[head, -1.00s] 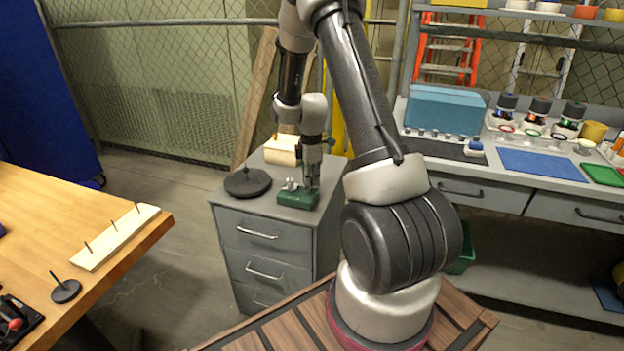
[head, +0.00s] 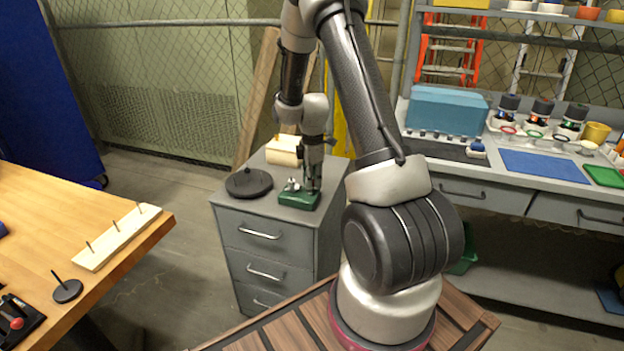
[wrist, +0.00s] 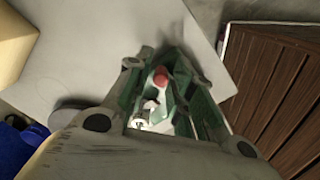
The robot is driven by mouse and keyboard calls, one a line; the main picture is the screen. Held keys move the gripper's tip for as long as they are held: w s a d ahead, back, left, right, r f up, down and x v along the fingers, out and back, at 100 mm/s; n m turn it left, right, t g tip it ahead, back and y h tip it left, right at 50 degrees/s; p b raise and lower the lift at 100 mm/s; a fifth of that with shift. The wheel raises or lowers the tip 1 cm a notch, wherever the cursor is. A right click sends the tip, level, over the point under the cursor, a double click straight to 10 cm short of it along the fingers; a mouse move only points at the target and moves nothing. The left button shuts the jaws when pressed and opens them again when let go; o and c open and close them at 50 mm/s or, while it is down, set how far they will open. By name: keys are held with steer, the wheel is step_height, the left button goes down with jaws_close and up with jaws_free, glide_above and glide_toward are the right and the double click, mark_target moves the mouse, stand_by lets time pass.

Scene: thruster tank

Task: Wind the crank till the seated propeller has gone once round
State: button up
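A small green device (head: 299,200) with pale metal parts on top stands on the grey drawer cabinet. In the wrist view its green body (wrist: 127,92) lies below my gripper, with a round red knob (wrist: 160,77) and a bright metal part (wrist: 146,118) showing. My gripper (head: 312,187) points down at the right side of the device. In the wrist view the fingertips (wrist: 160,60) are close together with the red knob between them. Whether they press on it is unclear. I cannot make out a propeller on the device; the gripper and fingers hide part of it.
A black disc with an upright pin (head: 249,183) and a cream block (head: 283,150) share the grey cabinet top (head: 262,209). A wooden table (head: 60,215) with a pegged board (head: 118,238) is at left. A workbench (head: 490,175) with a blue case (head: 447,109) is at right.

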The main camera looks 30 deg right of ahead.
step_height(320, 180, up, 12)
steer(key=shift+s, duration=0.2)
stand_by(0.6)
steer(key=s+a+r+m+t, duration=0.1)
steer(key=s+a+r+m, duration=0.2)
steer(key=s+r, duration=0.3)
steer(key=s+a+r+m+t, duration=0.1)
steer(key=s+a+r+m, duration=0.2)
steer(key=s, duration=0.9)
steer(key=s+a+r+m+t, duration=0.2)
steer(key=s+a+r+m, duration=0.2)
steer(key=s+r+m, duration=0.4)
steer(key=shift+s+r, duration=0.7)
steer(key=shift+r, duration=0.1)
